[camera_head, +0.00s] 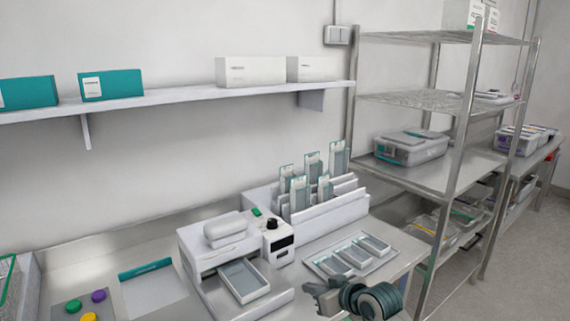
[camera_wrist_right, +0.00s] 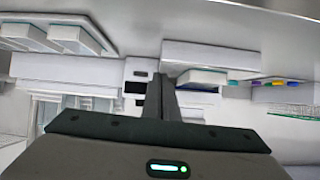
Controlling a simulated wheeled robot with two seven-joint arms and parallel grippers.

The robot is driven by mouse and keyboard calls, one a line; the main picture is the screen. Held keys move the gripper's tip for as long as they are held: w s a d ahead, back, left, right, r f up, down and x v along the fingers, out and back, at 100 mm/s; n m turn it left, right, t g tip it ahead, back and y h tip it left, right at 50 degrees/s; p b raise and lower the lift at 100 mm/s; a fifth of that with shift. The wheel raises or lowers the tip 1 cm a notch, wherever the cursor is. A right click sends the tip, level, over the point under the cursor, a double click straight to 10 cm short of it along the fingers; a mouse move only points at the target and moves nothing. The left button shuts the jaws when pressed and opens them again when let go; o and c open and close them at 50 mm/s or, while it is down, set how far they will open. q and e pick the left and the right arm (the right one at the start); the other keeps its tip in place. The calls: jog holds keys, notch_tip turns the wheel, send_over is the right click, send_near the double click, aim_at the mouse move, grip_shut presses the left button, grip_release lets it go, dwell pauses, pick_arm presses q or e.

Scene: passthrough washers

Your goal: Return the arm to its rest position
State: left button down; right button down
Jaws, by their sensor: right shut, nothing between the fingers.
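My right gripper (camera_head: 320,291) is dark grey and hangs at the bottom right of the head view, in front of the bench's right part. It holds nothing. In the right wrist view its two fingers (camera_wrist_right: 163,98) lie together, shut and empty. The gripper is apart from the grey tray of cassettes (camera_head: 318,262) behind it, and to the right of the white machine's open drawer (camera_head: 278,302). My left gripper does not show in the head view.
The white machine (camera_head: 190,240) stands mid-bench, with a rack of upright cassettes (camera_head: 335,208) beside it. Coloured knobs (camera_head: 73,306) sit at lower left. A wall shelf (camera_head: 180,103) holds boxes. A metal shelving unit (camera_head: 468,130) stands right; open floor (camera_head: 530,255) lies beyond it.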

jog(key=s+d+f+m+g+h, duration=0.1)
jog(key=s+d+f+g, duration=0.15)
jog(key=s+f, duration=0.95)
jog(key=s+d+f+m+g+h, duration=0.1)
jog(key=s+d+f+h, duration=0.2)
jog(key=s, duration=0.9)
jog(key=s+d+f+m+g+h, duration=0.15)
jog(key=s+d, duration=0.35)
jog(key=s, duration=0.7)
jog(key=s+d+f+m+g+h, duration=0.1)
jog(key=s+d+f, duration=0.3)
jog(key=s, duration=0.8)
notch_tip(320, 180, down, 28)
jog(key=s+g, duration=0.1)
jog(key=g, duration=0.1)
jog(key=s+d+f, duration=0.2)
jog(key=s+f, duration=0.7)
jog(key=s+d+f+b, duration=0.1)
jog(key=s+d+f, duration=0.1)
jog(key=s+f, duration=0.7)
jog(key=shift+g, duration=0.4)
